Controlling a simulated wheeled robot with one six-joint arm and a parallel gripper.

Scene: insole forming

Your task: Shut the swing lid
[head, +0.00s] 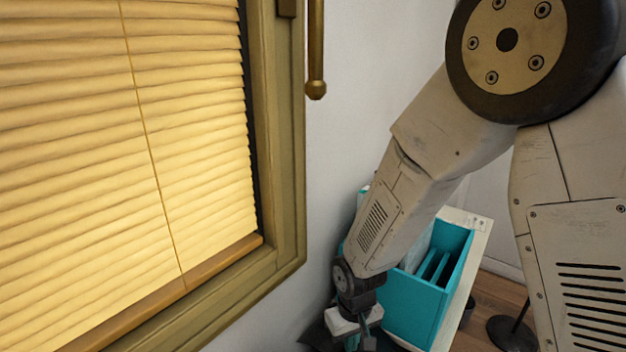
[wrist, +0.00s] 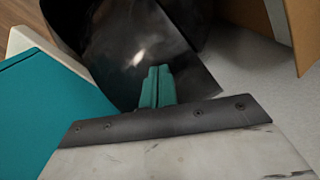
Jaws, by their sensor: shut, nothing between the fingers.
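My gripper (wrist: 157,88) shows in the wrist view with its teal fingers together and nothing between them. A dark, glossy curved panel (wrist: 135,55) lies just beyond the fingertips; it may be the swing lid, but its hinge and how far it stands open cannot be told. Whether the fingertips touch it is unclear. In the head view my gripper is low at the bottom edge, partly cut off by the frame. A dark shape (head: 317,338) shows beside it there, mostly hidden.
A teal box (head: 413,307) with dividers stands on a pale surface (head: 477,250) right of my forearm. A teal surface (wrist: 45,110) is close on the left in the wrist view. A window with blinds (head: 130,150) fills the left. A dark stand (head: 510,333) is on the wooden floor.

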